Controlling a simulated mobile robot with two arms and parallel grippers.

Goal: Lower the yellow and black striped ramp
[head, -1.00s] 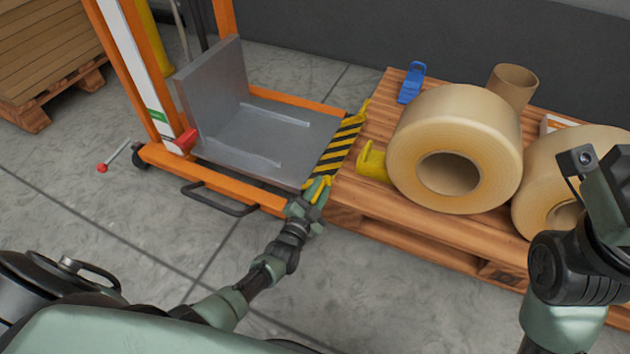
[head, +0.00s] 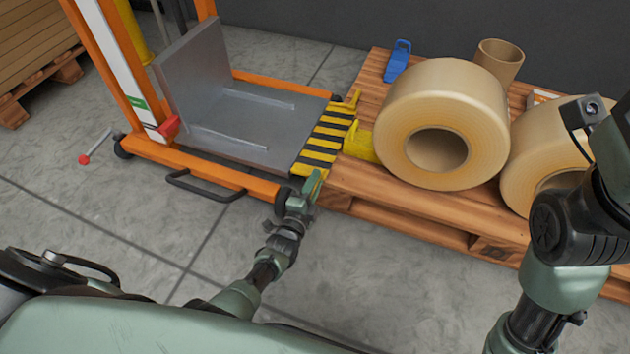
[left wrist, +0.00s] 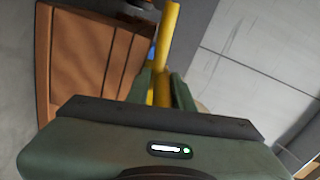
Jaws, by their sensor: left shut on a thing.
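The yellow and black striped ramp (head: 325,140) is at the right edge of the lift's grey metal platform (head: 235,120), beside the wooden pallet. It looks nearly flat, bridging toward the pallet; whether its outer edge touches the pallet I cannot tell. My left gripper (head: 313,184) is at the ramp's near corner, shut on a yellow part of it. In the left wrist view, the fingers (left wrist: 160,88) close around a yellow bar of the ramp (left wrist: 168,40). My right arm is at the right edge of the head view; its fingertips are cut off.
The wooden pallet (head: 400,200) carries large tape rolls (head: 440,105), a cardboard tube (head: 499,62), a blue dispenser (head: 398,60) and a yellow object (head: 360,146) close to the ramp. The orange lift frame (head: 190,165) stands at left. Grey floor in front is free.

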